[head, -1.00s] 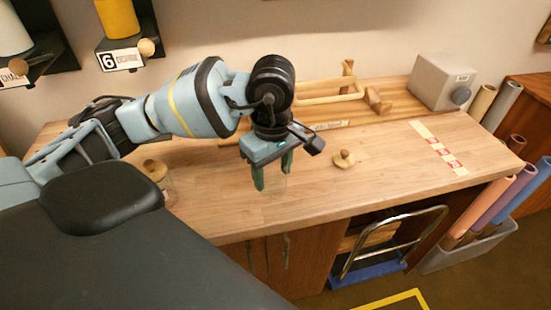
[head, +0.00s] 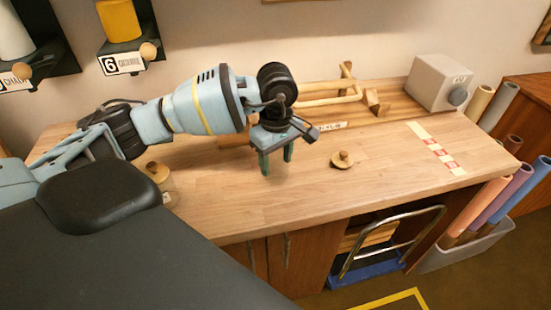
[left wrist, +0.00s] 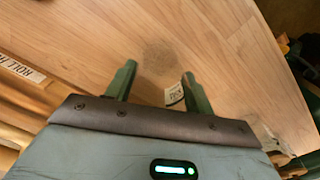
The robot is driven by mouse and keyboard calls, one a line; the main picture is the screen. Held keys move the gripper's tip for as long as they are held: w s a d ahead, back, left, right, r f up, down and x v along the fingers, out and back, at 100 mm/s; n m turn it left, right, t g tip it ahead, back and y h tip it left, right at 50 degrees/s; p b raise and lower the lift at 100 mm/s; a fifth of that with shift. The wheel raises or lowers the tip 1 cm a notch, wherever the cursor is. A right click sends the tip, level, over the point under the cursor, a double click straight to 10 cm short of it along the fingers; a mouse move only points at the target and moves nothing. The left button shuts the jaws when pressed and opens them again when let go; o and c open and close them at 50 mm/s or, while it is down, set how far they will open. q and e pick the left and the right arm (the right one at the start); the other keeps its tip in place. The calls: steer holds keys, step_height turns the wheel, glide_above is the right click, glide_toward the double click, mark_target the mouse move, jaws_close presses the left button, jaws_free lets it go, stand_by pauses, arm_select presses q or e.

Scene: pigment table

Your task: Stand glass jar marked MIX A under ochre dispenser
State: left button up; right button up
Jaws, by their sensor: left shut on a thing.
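My left gripper (head: 276,168) is above the wooden worktop, fingers pointing down. In the left wrist view its two green fingers (left wrist: 157,88) stand apart with a clear glass jar (left wrist: 158,62) between them. The jar shows as a faint dark round shape with a small white label (left wrist: 174,93) near the right finger; the label's wording is too small to read surely. In the head view the jar is barely visible. A yellow dispenser (head: 119,20) hangs on the wall at top left; its label (head: 122,62) begins with 6 and the name is blurred. My right gripper is out of view.
A stoppered glass jar (head: 158,173) stands at the left, partly hidden by my body. A wooden knobbed lid (head: 342,160) lies right of the gripper. A wooden roll holder (head: 335,97) and grey box (head: 440,83) stand at the back. The worktop's front middle (head: 300,205) is clear.

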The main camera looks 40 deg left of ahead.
arm_select(q)
steer(key=shift+f, duration=0.15)
steer(key=shift+f, duration=0.2)
steer(key=o, duration=1.1)
steer(key=shift+r, duration=0.15)
steer(key=shift+o, duration=0.3)
step_height(320, 180, up, 12)
